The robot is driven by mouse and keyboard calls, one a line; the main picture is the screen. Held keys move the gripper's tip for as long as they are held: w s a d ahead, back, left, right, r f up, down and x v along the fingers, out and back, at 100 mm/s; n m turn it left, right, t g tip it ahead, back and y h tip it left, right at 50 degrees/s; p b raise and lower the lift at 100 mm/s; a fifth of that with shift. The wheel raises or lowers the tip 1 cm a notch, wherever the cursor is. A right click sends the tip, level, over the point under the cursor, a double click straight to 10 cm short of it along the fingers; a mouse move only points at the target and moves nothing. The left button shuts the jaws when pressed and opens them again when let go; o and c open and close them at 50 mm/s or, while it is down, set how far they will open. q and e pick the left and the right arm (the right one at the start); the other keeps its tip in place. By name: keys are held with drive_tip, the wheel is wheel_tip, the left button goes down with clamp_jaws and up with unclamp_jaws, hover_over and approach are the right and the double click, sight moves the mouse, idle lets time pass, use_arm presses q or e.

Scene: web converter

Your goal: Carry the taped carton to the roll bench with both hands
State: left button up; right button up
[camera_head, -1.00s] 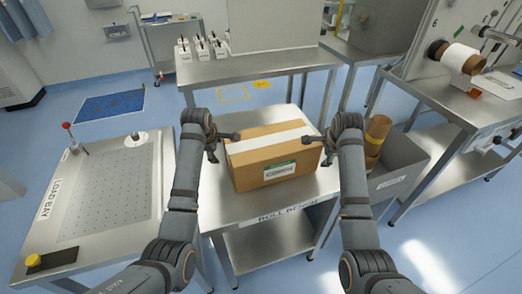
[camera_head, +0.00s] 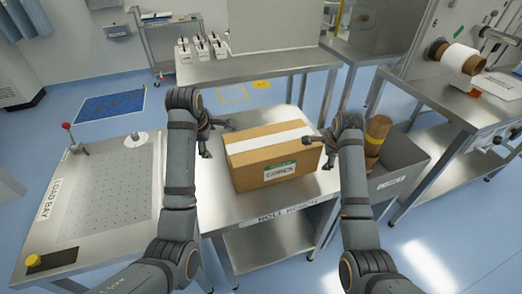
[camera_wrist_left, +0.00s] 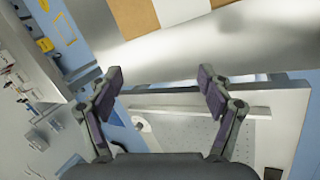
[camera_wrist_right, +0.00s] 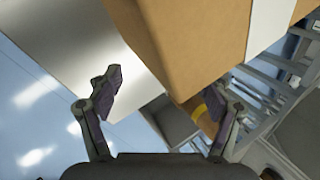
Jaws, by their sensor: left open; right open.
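My right gripper (camera_head: 310,148) is open at the carton's right side. In the right wrist view its fingers (camera_wrist_right: 165,85) are open and the carton (camera_wrist_right: 190,40) lies just beyond; I cannot tell if they touch.
The load bay table (camera_head: 100,190) stands left of the bench, with a red-knobbed lever (camera_head: 70,135). A grey bin (camera_head: 405,158) with brown rolls (camera_head: 376,135) stands close on the right. A machine bench (camera_head: 440,100) is further right.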

use_arm(q)
drive_tip(key=v, duration=0.3)
drive_tip(key=shift+r, duration=0.1)
use_arm(e)
drive_tip(key=v, duration=1.2)
drive_tip(key=shift+f, duration=0.1)
